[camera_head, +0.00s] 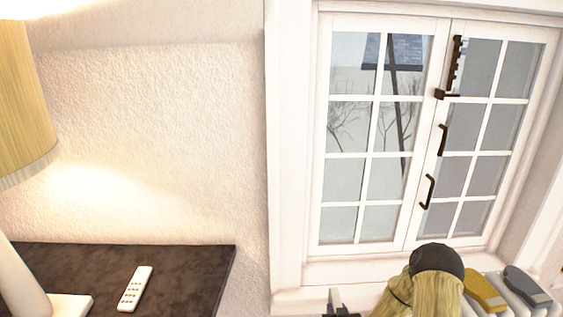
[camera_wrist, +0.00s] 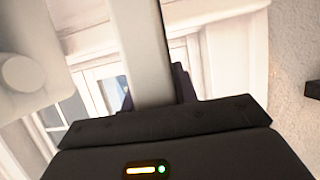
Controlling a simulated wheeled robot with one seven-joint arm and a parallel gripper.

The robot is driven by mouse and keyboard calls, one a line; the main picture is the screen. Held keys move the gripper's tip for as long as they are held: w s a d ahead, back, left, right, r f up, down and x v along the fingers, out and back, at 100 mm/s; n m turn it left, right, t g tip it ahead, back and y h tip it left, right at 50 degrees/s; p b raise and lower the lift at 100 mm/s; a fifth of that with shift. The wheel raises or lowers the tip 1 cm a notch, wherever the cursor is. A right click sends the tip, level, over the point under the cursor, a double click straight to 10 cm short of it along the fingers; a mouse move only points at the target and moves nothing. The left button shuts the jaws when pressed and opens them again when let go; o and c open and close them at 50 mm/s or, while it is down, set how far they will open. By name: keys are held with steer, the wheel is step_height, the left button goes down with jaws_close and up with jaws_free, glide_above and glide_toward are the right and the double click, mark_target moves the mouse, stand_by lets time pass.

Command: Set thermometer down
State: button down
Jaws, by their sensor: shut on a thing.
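In the wrist view my gripper (camera_wrist: 153,92) has its dark fingers closed on a long, plain, pale grey strip (camera_wrist: 147,45). The strip runs up from between the fingers and out at the top of the picture. It is most likely the thermometer, but no markings show and its far end is out of sight. In the head view the held thing is not clearly visible; only a small dark part, perhaps of my gripper, shows at the bottom edge below the window.
A dark tabletop (camera_head: 190,262) stands at the lower left of the head view. A white remote-like object (camera_head: 136,288) lies on it, beside a lamp with a tan shade (camera_head: 25,105). The tabletop right of the remote is bare. A white-framed window (camera_head: 411,148) fills the right side.

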steer(key=a+f, duration=0.1)
steer(key=s+f, duration=0.1)
steer(key=f, duration=0.1)
steer(key=shift+s+a+b, duration=0.15)
steer(key=shift+a+b, duration=0.25)
steer(key=s+r+p, duration=0.2)
steer(key=r+p, duration=0.7)
steer(key=r, duration=0.2)
steer(key=s+r+p, duration=0.2)
steer(key=r+p, duration=0.8)
steer(key=shift+s+r, duration=0.15)
steer(key=shift+r, duration=0.25)
steer(key=shift+f, duration=0.15)
steer(key=s+f, duration=0.5)
steer(key=f, duration=0.6)
steer(key=shift+s, duration=0.4)
steer(key=shift+a, duration=0.1)
